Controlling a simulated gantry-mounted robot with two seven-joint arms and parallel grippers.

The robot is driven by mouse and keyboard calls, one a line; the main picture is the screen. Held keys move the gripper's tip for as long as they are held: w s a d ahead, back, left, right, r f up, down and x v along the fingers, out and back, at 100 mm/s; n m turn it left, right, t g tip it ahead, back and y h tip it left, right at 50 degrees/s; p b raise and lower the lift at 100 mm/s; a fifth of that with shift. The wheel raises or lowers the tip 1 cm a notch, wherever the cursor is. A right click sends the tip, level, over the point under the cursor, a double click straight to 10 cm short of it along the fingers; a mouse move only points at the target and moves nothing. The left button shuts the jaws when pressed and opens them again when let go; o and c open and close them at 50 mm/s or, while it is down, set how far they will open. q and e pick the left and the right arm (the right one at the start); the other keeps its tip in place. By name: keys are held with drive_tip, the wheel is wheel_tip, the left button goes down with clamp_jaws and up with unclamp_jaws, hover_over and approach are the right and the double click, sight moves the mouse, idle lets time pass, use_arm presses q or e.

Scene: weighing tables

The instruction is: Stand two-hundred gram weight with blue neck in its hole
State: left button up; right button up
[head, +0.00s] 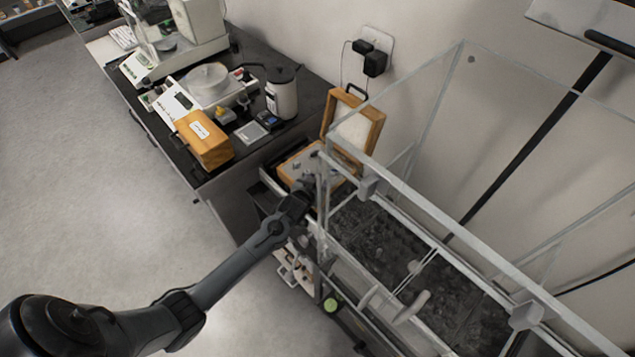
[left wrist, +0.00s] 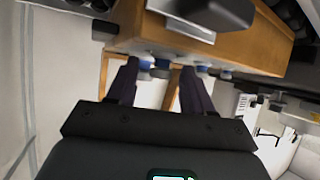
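An open wooden weight box (head: 306,168) stands beside the dark counter in the head view, its pale-lined lid (head: 354,128) raised. Small metal weights show in it, too small to tell apart. My left gripper (head: 299,201) is at the box's near edge. In the left wrist view the fingers (left wrist: 158,70) are apart, and the orange wooden box (left wrist: 235,48) fills the top. Several weights with blue necks (left wrist: 161,69) show beyond and between the fingertips; another blue-necked one (left wrist: 201,71) shows just right of them. I cannot tell which is two hundred grams. My right gripper is not in view.
A glass tank (head: 440,260) with a pale frame stands close right of the box. The floor (head: 90,190) on the left is clear.

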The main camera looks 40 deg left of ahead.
use_arm(q)
drive_tip(key=shift+r, duration=0.1)
drive_tip(key=shift+s+d+r+p, duration=0.1)
drive_tip(key=shift+s+r+p, duration=0.25)
drive_tip(key=shift+s, duration=0.1)
drive_tip(key=p+v, duration=0.2)
drive_tip(key=v, duration=0.9)
drive_tip(key=shift+f, duration=0.1)
